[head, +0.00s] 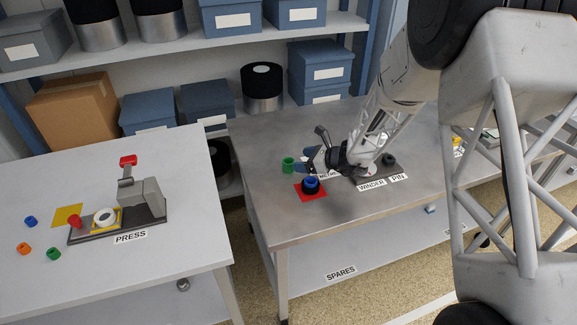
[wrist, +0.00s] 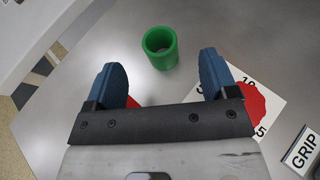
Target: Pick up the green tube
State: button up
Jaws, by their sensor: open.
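The green tube (head: 289,164) stands on the grey metal table, left of my gripper (head: 307,158) in the head view. In the wrist view the tube (wrist: 160,50) is upright and hollow, with its open top showing. My gripper (wrist: 161,68) is open and empty there, its two blue fingers spread wider than the tube. The tube lies just beyond the fingertips, roughly centred between them, and neither finger appears to touch it.
A white numbered card (wrist: 238,73) with a red disc (wrist: 264,103) lies by the right finger. The press (head: 142,198) and small coloured rings, one green (head: 53,254), are on the left table.

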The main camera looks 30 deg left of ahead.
aim_at(284, 160)
jog(key=shift+a, duration=0.25)
jog(key=shift+x, duration=2.6)
jog(key=shift+s+f, duration=0.1)
jog(key=shift+f, duration=0.05)
jog(key=shift+c, duration=0.4)
jog(key=c, duration=0.9)
jog(key=shift+r, duration=0.25)
